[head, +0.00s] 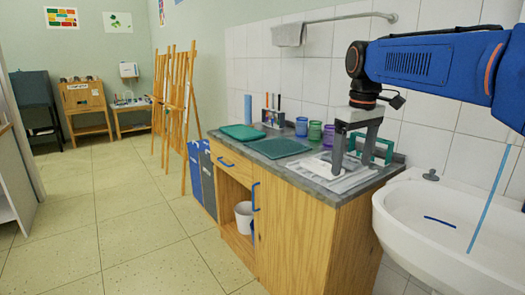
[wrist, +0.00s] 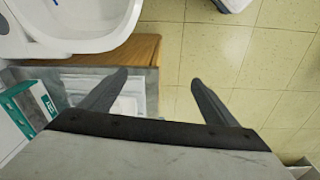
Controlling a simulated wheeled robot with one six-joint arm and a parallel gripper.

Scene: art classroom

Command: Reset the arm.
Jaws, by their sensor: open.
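My blue arm reaches in from the right in the head view. My gripper (head: 353,163) points down over the right part of the grey counter (head: 222,136), above a white tray (head: 318,177). Its two grey fingers are apart with nothing between them. In the wrist view the open fingers of my gripper (wrist: 157,78) show against the counter edge and the tiled floor. I cannot tell from the head view whether the fingertips touch the tray.
Two green trays (head: 279,147) and purple and green jars (head: 315,131) stand on the counter. A teal-framed item (head: 384,146) is right beside my gripper. A white sink (head: 425,222) is at right. Easels (head: 178,105) stand further back. The floor (head: 110,220) at left is clear.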

